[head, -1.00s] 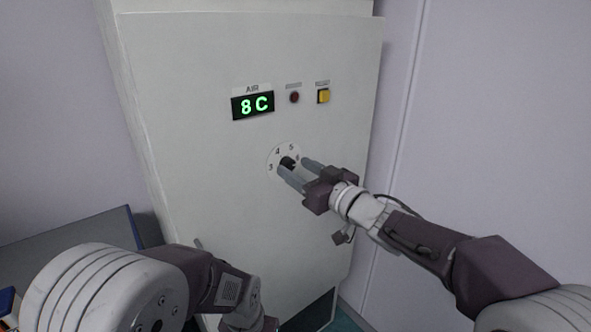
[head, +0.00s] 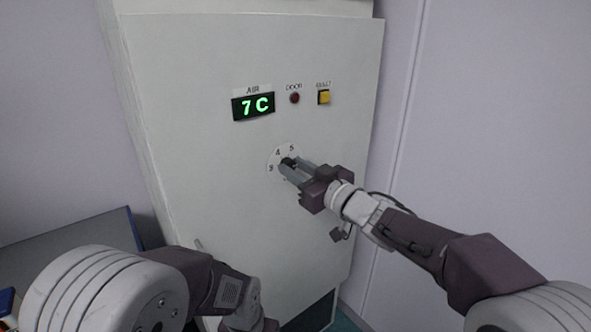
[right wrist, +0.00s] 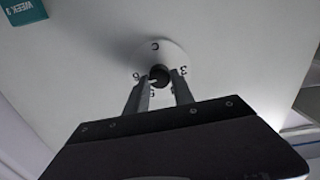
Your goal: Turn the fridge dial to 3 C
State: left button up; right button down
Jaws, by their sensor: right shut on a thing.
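The display (head: 254,105) reads 7 C in green. My left arm shows at the lower left; its fingers are out of view.
A red door lamp (head: 294,98) and a yellow reset button (head: 324,97) sit above the dial. A teal "WEEK 3" label (right wrist: 24,12) shows in the right wrist view. A grey panel with a blue edge (head: 85,240) stands at the lower left.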

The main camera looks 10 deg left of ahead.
jog(key=shift+f+n+b, duration=0.15)
jog(key=shift+n+b, duration=2.1)
jog(key=shift+n, duration=3.5)
jog(key=shift+f+n+b, duration=0.15)
jog(key=shift+n+b, duration=2.1)
jog(key=shift+n, duration=3.55)
jog(key=shift+f+n+b, duration=0.15)
jog(key=shift+n+b, duration=2.1)
jog(key=shift+n, duration=3.8)
jog(key=c, duration=1.1)
grip_release()
